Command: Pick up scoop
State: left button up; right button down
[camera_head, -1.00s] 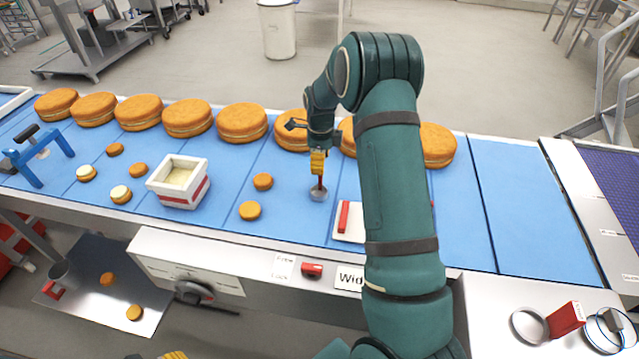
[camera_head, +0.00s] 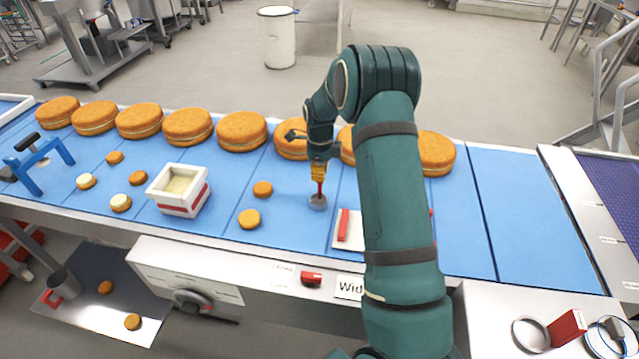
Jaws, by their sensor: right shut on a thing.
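The scoop (camera_head: 317,201) has a red handle and a round, shiny metal bowl. It stands upright with its bowl low over or on the blue conveyor, left of a white board. My right gripper (camera_head: 318,173), with yellow fingers, is shut on the top of the red handle. I cannot tell whether the bowl touches the belt. My left gripper is out of view.
A white tub (camera_head: 180,206) with pale filling stands to the left. Small rounds (camera_head: 249,219) lie around it, some topped with cream. Large orange rounds (camera_head: 242,132) line the back. The white board (camera_head: 349,243) with a red-handled tool is partly behind my right arm.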

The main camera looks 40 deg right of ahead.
notch_tip(320, 180, up, 10)
jog(key=shift+f, duration=0.1)
dwell(0.4)
jog(key=shift+a, duration=0.1)
dwell(0.5)
